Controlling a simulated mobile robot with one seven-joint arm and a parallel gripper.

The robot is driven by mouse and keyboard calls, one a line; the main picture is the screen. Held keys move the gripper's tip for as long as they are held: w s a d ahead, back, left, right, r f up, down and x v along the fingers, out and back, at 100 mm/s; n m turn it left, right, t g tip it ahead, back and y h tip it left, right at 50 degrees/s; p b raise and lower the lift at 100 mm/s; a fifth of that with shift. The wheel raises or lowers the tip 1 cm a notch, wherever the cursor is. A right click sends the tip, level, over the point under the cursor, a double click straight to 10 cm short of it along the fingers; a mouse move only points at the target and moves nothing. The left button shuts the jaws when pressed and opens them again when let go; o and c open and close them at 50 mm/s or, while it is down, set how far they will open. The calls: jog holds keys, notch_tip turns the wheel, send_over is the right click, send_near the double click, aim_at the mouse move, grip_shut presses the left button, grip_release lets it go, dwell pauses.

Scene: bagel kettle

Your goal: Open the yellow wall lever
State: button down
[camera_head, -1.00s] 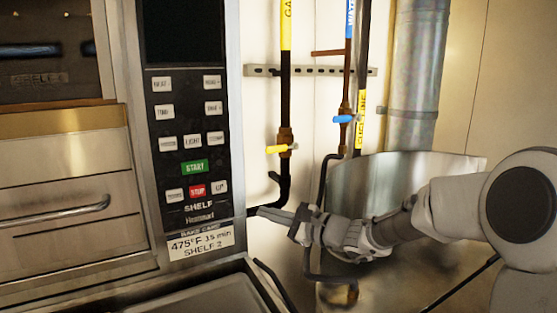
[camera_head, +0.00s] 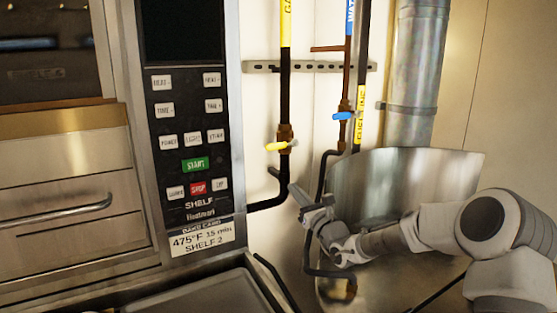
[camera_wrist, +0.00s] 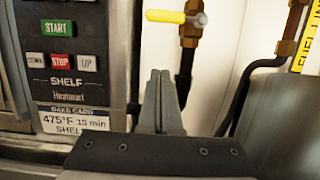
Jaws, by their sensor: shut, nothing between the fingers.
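The yellow wall lever (camera_head: 277,147) sticks out to the left, about level, from a brass valve on the black gas pipe (camera_head: 284,90). In the wrist view the yellow lever (camera_wrist: 166,17) is at the top centre, pointing left from its valve. My gripper (camera_head: 293,188) is below and slightly right of the lever in the head view, apart from it. In the wrist view my gripper (camera_wrist: 160,75) has its fingers together and empty, with their tips below the lever. The lever is fully in sight in both views.
A blue lever (camera_head: 343,116) is on the copper pipe to the right. The oven control panel (camera_head: 190,130) stands close on the left. A large steel kettle (camera_head: 400,180) is behind my arm at right. A tray (camera_head: 200,295) lies at the bottom.

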aim_at(283, 145)
jog(key=w+a+r+p, duration=0.3)
jog(key=w+a+r, duration=0.2)
jog(key=w, duration=0.3)
jog(key=shift+a+r, duration=0.25)
jog(key=shift+r, duration=0.45)
